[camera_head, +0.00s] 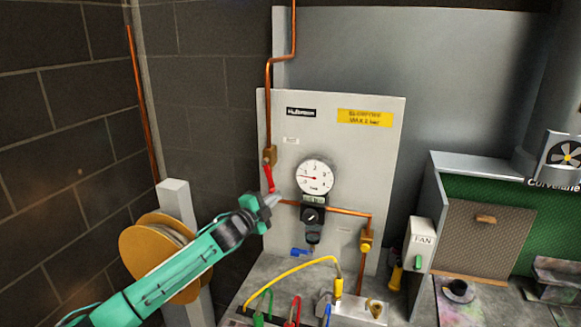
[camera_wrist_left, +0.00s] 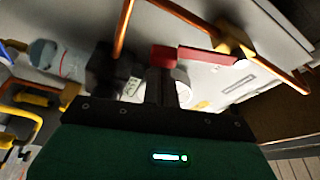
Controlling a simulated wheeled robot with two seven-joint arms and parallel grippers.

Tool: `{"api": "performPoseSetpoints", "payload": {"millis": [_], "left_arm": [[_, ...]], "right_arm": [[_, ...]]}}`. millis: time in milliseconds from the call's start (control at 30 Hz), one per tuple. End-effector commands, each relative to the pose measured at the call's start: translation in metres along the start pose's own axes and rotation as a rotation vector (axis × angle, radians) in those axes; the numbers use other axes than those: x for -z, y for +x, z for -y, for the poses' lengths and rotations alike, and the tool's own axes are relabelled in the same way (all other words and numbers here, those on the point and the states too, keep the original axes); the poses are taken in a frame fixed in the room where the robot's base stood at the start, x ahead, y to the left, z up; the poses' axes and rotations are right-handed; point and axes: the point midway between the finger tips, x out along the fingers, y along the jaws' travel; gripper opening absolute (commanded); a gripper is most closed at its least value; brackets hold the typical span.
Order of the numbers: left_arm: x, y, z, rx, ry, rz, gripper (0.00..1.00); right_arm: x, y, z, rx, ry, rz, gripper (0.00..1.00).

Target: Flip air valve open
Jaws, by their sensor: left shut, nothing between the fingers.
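The air valve has a brass body (camera_head: 269,156) on the vertical copper pipe at the panel's left, and its red lever (camera_head: 268,178) points down from it, roughly along the pipe. My left gripper (camera_head: 270,201) is shut and empty, with its tips at the lower end of the lever. I cannot tell whether the tips touch the lever. The right gripper is not in view.
The pale panel (camera_head: 370,165) carries a round pressure gauge (camera_head: 314,177) and a black regulator (camera_head: 312,215) close right of my left gripper. A yellow hose (camera_head: 300,267) and coloured clamps lie below. A cable reel (camera_head: 150,245) stands behind my left arm. A fan switch box (camera_head: 421,245) is at right.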

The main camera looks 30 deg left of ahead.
Motion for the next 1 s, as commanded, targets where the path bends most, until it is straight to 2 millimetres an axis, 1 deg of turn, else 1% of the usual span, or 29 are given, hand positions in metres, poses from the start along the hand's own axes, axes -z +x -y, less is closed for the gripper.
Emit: {"api": "performPoseSetpoints", "payload": {"millis": [100,400,667,1000], "left_arm": [[-0.009,-0.003,0.001,-0.033,0.094,0.001,0.00],[-0.025,-0.009,0.001,-0.087,0.249,0.001,0.00],[-0.030,-0.011,0.001,-0.106,0.306,0.000,0.00],[-0.032,-0.011,0.001,-0.109,0.313,0.002,0.00]], "right_arm": [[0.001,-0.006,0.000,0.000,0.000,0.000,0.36],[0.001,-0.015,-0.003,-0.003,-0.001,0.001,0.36],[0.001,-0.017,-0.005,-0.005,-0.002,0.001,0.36],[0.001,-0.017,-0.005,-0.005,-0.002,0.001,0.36]]}}
